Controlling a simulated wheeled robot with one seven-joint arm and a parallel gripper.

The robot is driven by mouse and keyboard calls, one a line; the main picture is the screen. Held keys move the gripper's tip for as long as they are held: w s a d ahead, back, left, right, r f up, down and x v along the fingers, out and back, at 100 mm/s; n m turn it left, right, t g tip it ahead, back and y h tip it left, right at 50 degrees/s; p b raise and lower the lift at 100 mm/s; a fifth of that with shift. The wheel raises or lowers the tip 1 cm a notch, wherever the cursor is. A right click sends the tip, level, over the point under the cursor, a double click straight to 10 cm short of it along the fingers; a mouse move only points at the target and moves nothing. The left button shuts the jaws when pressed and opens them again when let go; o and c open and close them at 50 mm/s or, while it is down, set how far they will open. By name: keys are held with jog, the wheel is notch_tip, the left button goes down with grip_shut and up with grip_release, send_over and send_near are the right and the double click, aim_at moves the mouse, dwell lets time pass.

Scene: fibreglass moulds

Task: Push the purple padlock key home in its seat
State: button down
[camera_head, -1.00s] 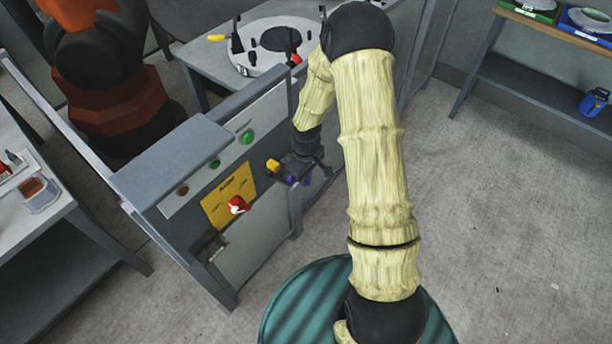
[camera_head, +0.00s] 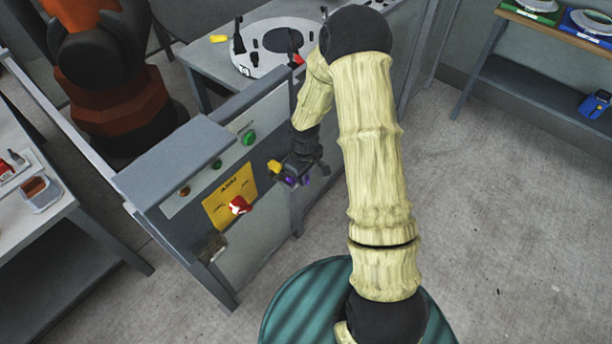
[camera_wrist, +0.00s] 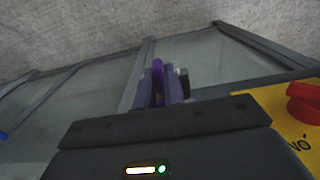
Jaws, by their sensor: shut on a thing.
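My gripper (camera_head: 295,178) is shut on the purple padlock key and hangs beside the grey control cabinet's right front edge. The purple key (camera_head: 291,181) shows as small patches between the fingers in the head view. In the wrist view the key (camera_wrist: 158,78) stands upright between my fingertips (camera_wrist: 160,92), mostly edge-on. A small yellow piece (camera_head: 274,167) sits just left of my gripper; I cannot tell what it belongs to. The key's seat cannot be made out, and I cannot tell whether the key touches it.
A yellow plate (camera_head: 222,205) with a red rotary switch (camera_head: 238,206) is on the cabinet, left of my gripper. Green buttons (camera_head: 249,138) are above it. A table with a round white mould (camera_head: 250,60) stands behind.

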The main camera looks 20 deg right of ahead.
jog(key=shift+w, duration=0.1)
jog(key=c, duration=1.4)
grip_release()
jog(key=shift+a, duration=0.1)
jog(key=shift+c, duration=0.2)
notch_tip(320, 180, up, 17)
jog(key=shift+r, duration=0.2)
